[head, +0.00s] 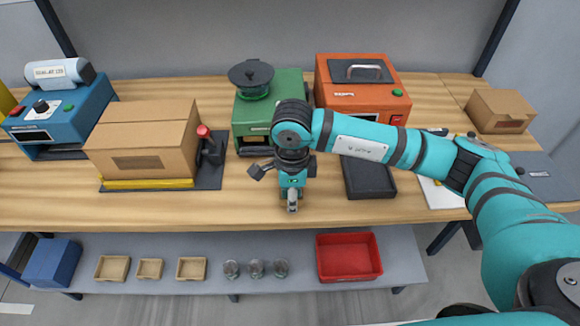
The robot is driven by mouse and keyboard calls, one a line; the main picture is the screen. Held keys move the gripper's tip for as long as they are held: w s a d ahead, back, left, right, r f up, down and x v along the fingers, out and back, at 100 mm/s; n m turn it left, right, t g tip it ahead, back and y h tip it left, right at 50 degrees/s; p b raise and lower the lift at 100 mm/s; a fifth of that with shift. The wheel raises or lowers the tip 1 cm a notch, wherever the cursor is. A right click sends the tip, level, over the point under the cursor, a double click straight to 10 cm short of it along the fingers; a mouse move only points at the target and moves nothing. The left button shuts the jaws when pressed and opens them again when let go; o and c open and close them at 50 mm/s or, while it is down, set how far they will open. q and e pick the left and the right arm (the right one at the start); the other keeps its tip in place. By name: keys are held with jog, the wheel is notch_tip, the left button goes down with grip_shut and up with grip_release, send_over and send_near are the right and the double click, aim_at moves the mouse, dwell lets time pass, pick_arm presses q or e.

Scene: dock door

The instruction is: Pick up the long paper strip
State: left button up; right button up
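I cannot make out a long paper strip for certain in the head view. A white sheet (440,196) lies at the right of the bench, partly hidden by my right arm. My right gripper (284,171) is over the front middle of the bench, in front of the green machine (284,85). Its dark fingers are spread to either side and look open. A small teal piece with a pale grey end (292,200) shows between and below them; I cannot tell whether it is part of the gripper. My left gripper is not in view.
A cardboard box (143,140) stands left on a dark mat, beside a blue machine (62,112). An orange machine (370,90) and a small box (499,110) stand right. A dark tray (369,180) lies before the orange machine. A red bin (348,257) is on the lower shelf.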

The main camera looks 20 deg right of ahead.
grip_shut()
jog(key=shift+r, duration=0.1)
dwell(0.4)
